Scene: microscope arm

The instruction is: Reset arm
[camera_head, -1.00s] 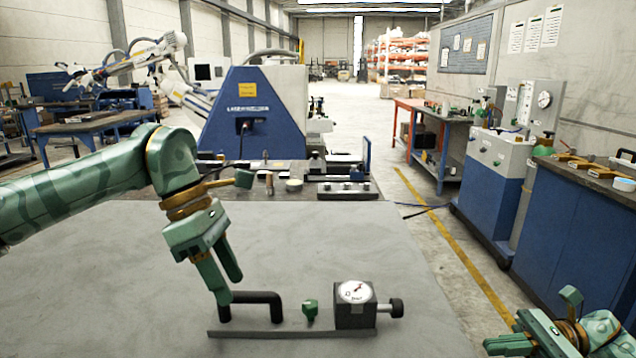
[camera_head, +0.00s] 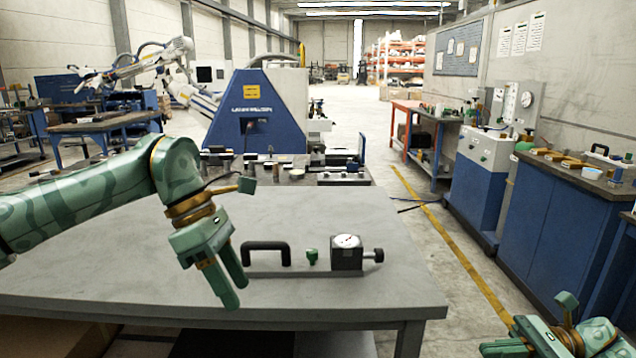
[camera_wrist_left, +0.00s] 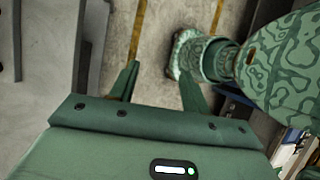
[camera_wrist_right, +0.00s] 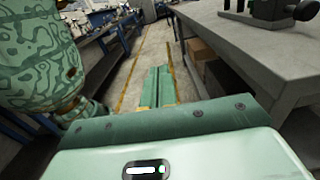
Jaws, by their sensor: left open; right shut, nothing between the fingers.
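A black handle (camera_head: 267,246), a small green knob (camera_head: 311,257) and a dark box with a white dial (camera_head: 346,241) stand in a row along a flat bar (camera_head: 290,274) on the grey table. A black side knob (camera_head: 374,256) sticks out from the box's right. My left gripper (camera_head: 237,294) is open and empty, with fingers pointing down, to the left and nearer than the handle; it also shows in the left wrist view (camera_wrist_left: 158,76). My right gripper (camera_wrist_right: 158,84) is shut and empty, low at the right of the head view, away from the table.
The grey table (camera_head: 150,250) shows its front edge and a leg at the right. Small parts lie on the surface behind it. A blue machine (camera_head: 255,115) stands beyond.

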